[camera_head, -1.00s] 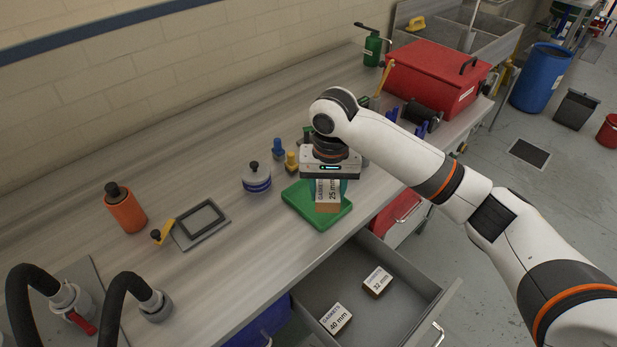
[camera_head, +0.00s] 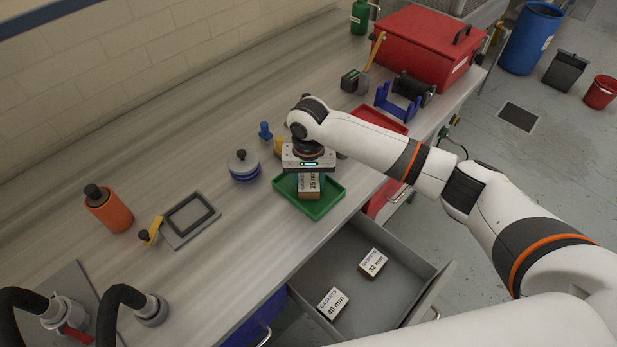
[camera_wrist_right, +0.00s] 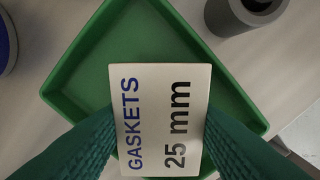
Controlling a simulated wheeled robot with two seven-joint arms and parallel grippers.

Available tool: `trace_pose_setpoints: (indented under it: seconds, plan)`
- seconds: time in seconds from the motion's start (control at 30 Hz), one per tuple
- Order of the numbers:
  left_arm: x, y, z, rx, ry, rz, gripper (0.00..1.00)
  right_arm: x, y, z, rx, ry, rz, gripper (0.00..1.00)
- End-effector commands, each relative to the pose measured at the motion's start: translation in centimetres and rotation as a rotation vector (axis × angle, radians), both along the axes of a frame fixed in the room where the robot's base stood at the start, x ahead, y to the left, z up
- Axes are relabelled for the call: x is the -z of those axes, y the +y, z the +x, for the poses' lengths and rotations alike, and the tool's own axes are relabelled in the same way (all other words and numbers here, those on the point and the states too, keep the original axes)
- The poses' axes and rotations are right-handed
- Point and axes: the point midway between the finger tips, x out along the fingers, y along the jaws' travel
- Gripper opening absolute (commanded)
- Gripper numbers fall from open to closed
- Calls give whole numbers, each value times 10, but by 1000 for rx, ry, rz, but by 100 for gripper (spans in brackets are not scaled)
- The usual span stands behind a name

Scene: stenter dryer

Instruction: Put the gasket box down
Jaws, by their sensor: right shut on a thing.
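The gasket box (camera_head: 309,187), labelled "GASKETS 25 mm", is at the green tray (camera_head: 325,207) on the bench. My right gripper (camera_head: 309,178) comes down over it from above and is shut on it. In the right wrist view the box (camera_wrist_right: 162,118) sits between the two green fingers (camera_wrist_right: 160,150), with the tray (camera_wrist_right: 82,82) around and beneath it. I cannot tell whether the box touches the tray floor. My left gripper is not in view.
An open drawer (camera_head: 347,298) below the bench holds boxes marked 40 mm (camera_head: 332,303) and 32 mm (camera_head: 373,263). Left of the tray stand a grey-blue round part (camera_head: 243,166) and a flat gasket plate (camera_head: 188,219). A red toolbox (camera_head: 425,45) is at the back right.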

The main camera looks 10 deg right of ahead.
Motion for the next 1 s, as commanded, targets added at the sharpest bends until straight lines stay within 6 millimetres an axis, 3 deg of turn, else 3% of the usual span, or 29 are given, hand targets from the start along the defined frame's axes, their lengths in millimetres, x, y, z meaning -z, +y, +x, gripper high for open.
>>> trace_pose_setpoints:
  seconds: [0.1,0.37,0.4,0.53,0.83,1.0]
  plan:
    - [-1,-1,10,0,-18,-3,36,2,0,0,0,-1,2,22]
    - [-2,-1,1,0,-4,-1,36,4,1,0,0,1,2,22]
    - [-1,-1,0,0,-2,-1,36,5,0,0,0,0,2,48]
    - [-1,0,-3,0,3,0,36,5,0,0,0,0,1,67]
    - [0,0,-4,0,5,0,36,3,0,0,-1,-1,2,67]
    - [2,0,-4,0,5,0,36,-17,1,1,-1,-4,3,67]
